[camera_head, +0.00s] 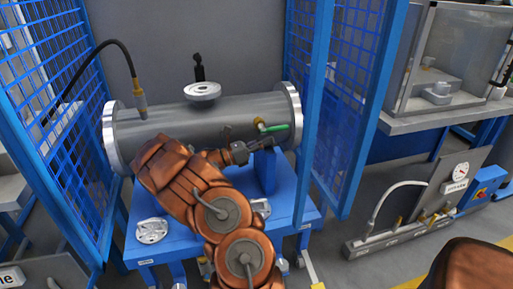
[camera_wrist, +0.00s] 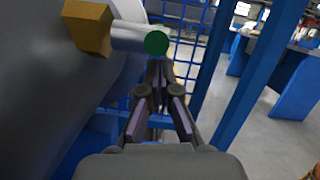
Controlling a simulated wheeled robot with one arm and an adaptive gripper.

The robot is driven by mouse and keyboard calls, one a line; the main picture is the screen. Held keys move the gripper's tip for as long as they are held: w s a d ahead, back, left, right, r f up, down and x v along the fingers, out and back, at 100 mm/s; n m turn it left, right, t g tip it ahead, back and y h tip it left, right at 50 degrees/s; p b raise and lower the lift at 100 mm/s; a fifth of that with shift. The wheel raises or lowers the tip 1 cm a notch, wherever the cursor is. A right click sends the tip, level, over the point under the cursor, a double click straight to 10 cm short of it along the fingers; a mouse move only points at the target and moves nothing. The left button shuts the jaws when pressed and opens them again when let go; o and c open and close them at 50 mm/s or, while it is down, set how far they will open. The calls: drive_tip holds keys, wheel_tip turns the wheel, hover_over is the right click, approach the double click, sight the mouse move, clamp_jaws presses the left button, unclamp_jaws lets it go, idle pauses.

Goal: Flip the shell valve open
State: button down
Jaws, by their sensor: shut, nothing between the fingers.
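The grey flanged shell (camera_head: 190,122) lies horizontally on a blue stand. On its front right side is a small brass valve (camera_head: 259,124) with a green-tipped lever (camera_head: 277,128) pointing right. In the wrist view the brass valve body (camera_wrist: 90,28) is at the upper left, and its silver lever ends in a round green tip (camera_wrist: 156,43). My gripper (camera_head: 268,142) is just below and in front of the lever in the head view. In the wrist view my gripper's fingertips (camera_wrist: 159,70) are together and empty, just below the green tip. I cannot tell whether they touch it.
Blue mesh panels (camera_head: 344,100) stand on both sides of the shell, with a blue post close on the right. Loose flanges (camera_head: 151,230) lie on the blue table.

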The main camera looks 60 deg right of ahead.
drive_tip(key=shift+x, duration=1.95)
drive_tip(key=shift+a, duration=0.1)
